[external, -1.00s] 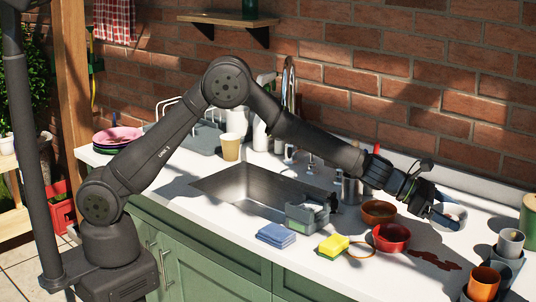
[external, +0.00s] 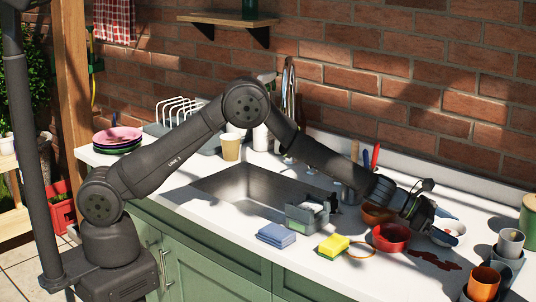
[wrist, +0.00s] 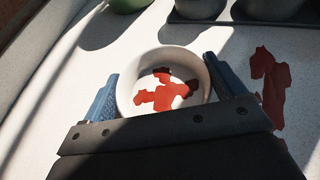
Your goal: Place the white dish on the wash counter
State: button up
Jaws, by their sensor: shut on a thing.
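The white dish (wrist: 124,90) is a small round white bowl with red stains inside. In the wrist view it sits between the blue fingers of my gripper (wrist: 164,92), which is shut on it. In the external view the dish (external: 457,228) shows at the right end of the white wash counter (external: 390,268), behind the red bowl, with my gripper (external: 447,226) around it. I cannot tell whether the dish touches the counter or is held just above it.
A red bowl (external: 391,238) and a brown bowl (external: 375,214) stand left of the dish. A dark red spill (external: 434,261) lies in front. Cups (external: 510,243) stand at right. A yellow sponge (external: 334,246), blue cloth (external: 276,235) and sink (external: 250,187) are further left.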

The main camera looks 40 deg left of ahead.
jog(key=o, duration=0.9)
jog(key=shift+f, duration=0.1)
jog(key=shift+s+a+r, duration=0.1)
jog(key=shift+a+r, duration=0.15)
jog(key=v, duration=1.1)
jog(key=shift+s+a, duration=0.15)
jog(key=x, duration=1.2)
jog(key=shift+r, duration=0.6)
